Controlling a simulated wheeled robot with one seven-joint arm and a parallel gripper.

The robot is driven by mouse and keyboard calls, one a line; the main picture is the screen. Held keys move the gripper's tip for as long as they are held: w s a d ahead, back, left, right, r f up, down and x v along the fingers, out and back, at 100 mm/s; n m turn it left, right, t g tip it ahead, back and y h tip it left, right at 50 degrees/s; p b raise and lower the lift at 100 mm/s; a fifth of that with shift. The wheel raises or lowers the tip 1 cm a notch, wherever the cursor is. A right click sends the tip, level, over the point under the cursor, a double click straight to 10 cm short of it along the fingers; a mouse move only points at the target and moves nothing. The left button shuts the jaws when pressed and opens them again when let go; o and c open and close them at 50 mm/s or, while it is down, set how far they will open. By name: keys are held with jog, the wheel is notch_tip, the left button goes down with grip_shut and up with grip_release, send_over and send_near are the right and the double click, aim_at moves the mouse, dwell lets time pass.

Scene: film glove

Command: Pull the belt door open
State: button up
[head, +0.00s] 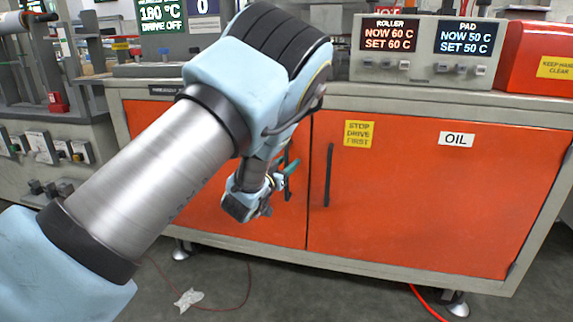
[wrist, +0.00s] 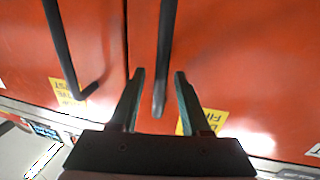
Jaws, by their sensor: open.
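The cabinet has two orange doors. The left door (head: 195,205) is partly hidden behind my arm, and no belt label is readable on it; I take it as the belt door. Its black upright handle (head: 288,190) is partly covered by my gripper (head: 284,174) in the head view. In the wrist view my gripper (wrist: 158,88) is open, with this handle (wrist: 166,45) showing between its two fingers. No finger clearly touches the handle, and the depth gap is hard to judge. Both doors look shut.
A red hose (head: 425,302) and a white rag (head: 188,299) lie on the floor.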

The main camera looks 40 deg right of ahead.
grip_shut()
dwell(1.4)
